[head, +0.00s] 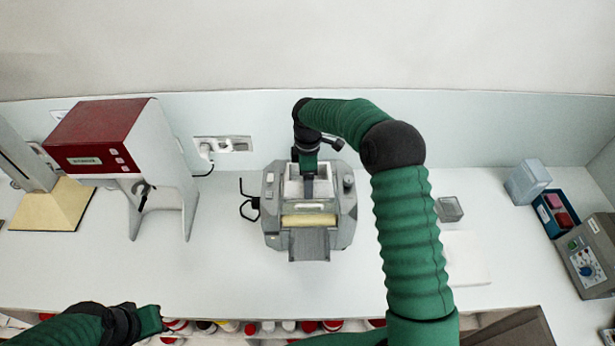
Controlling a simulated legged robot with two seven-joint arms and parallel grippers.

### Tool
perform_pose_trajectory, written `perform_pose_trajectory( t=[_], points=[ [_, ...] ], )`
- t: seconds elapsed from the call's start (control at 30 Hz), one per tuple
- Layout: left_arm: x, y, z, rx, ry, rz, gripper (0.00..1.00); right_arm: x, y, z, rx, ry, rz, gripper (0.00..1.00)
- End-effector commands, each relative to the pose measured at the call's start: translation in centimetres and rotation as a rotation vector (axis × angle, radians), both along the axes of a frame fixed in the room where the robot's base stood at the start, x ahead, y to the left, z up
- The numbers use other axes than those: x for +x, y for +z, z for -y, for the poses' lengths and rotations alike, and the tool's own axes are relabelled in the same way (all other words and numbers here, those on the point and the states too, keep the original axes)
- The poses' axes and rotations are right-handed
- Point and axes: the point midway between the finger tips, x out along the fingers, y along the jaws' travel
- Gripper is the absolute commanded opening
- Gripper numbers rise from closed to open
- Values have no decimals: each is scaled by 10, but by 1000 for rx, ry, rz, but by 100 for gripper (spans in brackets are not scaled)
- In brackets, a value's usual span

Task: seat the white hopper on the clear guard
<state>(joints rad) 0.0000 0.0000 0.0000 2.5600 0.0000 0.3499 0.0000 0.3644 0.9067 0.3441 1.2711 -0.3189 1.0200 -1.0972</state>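The grey roller mill (346,222) stands mid-counter with a cream roller across its front. A white hopper-like frame (292,187) shows over the mill's top. My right gripper (309,188) points down over the middle of this frame. Its fingertips are small and dark, so I cannot tell whether they grip the frame. I cannot make out the clear guard at the mill, nor whether the white frame touches or rests on it. My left gripper (152,320) is low at the left, by the counter's front edge, apart from the mill; its finger opening is unclear.
A red-topped machine (95,135) stands left of the mill. A blue tray (541,214) and a grey control box (590,262) are far right. Several bottles line a shelf below the front edge.

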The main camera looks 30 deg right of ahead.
Motion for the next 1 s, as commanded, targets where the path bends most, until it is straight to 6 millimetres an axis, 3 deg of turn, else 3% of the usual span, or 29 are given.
perform_pose_trajectory(
  t=[0.57, 0.6, 0.73, 1.0],
  points=[
    [0, -1, 0, 0, 0, 0, 0, 0, -3, 0, 0, 0, 1, 34],
    [0, -1, 0, 0, 0, 0, 0, 0, -3, 0, 0, 0, 1, 83],
    [0, -1, 0, 0, 0, 0, 0, 0, -3, 0, 0, 0, 1, 100],
    [0, -2, 0, 0, 0, 0, 0, 1, -2, 0, 0, 0, 1, 100]
  ],
)
